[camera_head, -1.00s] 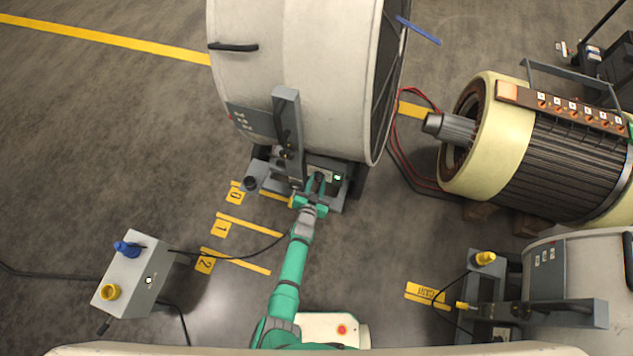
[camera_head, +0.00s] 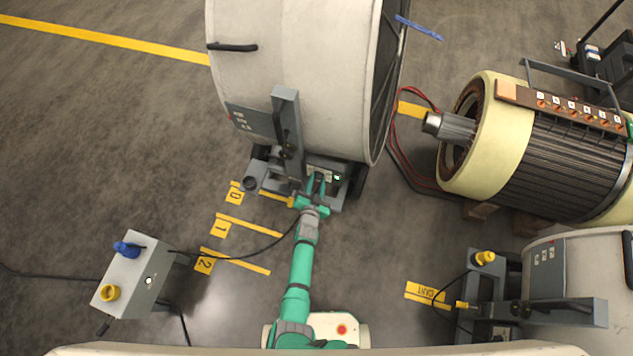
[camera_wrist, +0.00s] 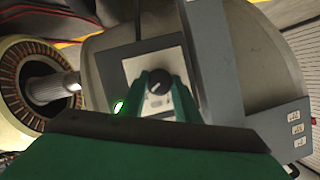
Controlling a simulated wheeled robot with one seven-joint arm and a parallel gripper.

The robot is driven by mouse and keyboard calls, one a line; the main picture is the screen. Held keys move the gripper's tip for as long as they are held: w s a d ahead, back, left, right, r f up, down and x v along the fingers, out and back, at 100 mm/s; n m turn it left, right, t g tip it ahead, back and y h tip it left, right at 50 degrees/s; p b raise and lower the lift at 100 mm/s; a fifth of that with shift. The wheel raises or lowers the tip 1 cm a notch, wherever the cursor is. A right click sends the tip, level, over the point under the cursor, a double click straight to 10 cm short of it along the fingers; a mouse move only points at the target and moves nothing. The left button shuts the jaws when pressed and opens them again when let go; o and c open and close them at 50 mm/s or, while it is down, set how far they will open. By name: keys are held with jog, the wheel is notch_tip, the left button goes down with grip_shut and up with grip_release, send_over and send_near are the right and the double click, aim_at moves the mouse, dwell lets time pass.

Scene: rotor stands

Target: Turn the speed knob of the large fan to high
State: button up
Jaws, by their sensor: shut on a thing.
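The large fan (camera_head: 290,70) is a pale drum on a grey base. In the wrist view its speed knob (camera_wrist: 159,82) is a small black dial with a pale mark, on a light plate (camera_wrist: 150,68) in a grey panel. My gripper (camera_wrist: 160,88) has its two green fingers on either side of the knob, shut on it. In the head view my gripper (camera_head: 316,183) is at the foot of the fan and covers the knob. A green lamp (camera_wrist: 118,107) glows left of the knob; it also shows in the head view (camera_head: 337,178).
A grey upright bracket (camera_head: 286,135) rises left of my gripper. A motor with a bare shaft (camera_head: 550,150) stands at the right. A smaller drum machine (camera_head: 590,262) is at the lower right. A control box (camera_head: 130,275) stands at the lower left.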

aim_at(316, 180)
jog(key=shift+a, duration=0.15)
jog(key=o, duration=1)
jog(key=shift+o, duration=0.2)
jog(key=shift+s+r, duration=0.1)
jog(key=shift+s+a+r, duration=0.2)
jog(key=shift+s, duration=0.35)
jog(key=shift+v, duration=0.8)
jog(key=d+v, duration=0.1)
jog(key=v, duration=0.6)
jog(key=shift+s+a, duration=0.4)
jog(key=shift+s, duration=0.05)
